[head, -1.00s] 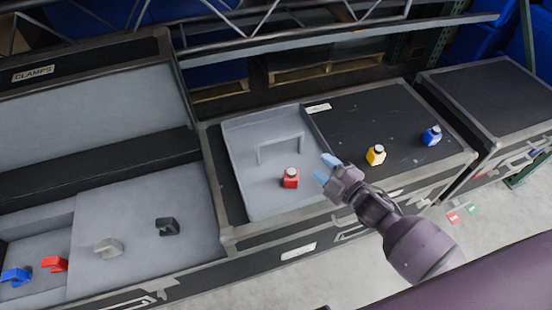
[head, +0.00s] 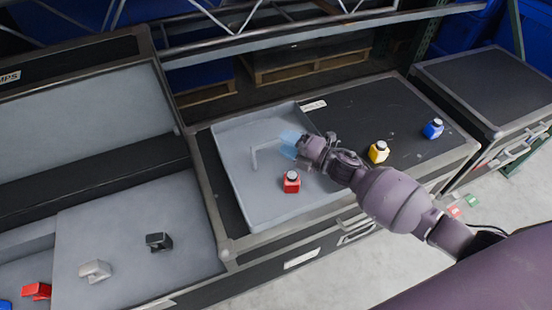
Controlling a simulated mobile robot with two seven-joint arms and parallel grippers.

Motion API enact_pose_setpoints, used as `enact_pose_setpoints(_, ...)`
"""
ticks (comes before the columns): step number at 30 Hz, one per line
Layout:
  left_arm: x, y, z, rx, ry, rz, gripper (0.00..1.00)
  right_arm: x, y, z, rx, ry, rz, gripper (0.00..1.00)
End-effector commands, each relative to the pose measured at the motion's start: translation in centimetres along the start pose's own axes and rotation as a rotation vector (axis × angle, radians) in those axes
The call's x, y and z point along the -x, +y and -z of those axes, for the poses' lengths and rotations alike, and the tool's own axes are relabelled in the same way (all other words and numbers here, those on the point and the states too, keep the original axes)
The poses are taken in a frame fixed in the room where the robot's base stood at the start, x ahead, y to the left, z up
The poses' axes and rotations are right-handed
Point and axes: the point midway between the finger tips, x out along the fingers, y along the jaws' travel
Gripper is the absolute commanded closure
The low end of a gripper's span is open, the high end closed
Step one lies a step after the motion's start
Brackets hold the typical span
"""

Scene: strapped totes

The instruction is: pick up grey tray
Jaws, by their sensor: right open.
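The grey tray (head: 237,150) lies on the black case top in the middle of the head view. My left gripper is not in view.
A yellow bottle (head: 379,152) and a blue bottle (head: 433,129) stand on the case top (head: 350,105) right of the tray. An open case (head: 130,215) at left holds several clamps, including a black one (head: 158,242) and a light grey one (head: 95,271). A metal rail runs behind.

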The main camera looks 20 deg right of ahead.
Motion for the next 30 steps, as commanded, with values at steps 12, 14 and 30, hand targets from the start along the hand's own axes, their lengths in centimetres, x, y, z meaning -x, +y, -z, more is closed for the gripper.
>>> enact_pose_setpoints(12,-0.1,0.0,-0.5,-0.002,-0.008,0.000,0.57,-3.5,-0.3,0.1,-0.003,0.000,0.000,0.55)
enact_pose_setpoints(14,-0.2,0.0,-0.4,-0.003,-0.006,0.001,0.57,-3.5,-0.2,0.1,-0.003,0.000,0.000,0.55)
enact_pose_setpoints(30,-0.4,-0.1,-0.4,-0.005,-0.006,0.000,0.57,-3.5,-0.2,0.1,-0.003,0.000,0.000,1.00)
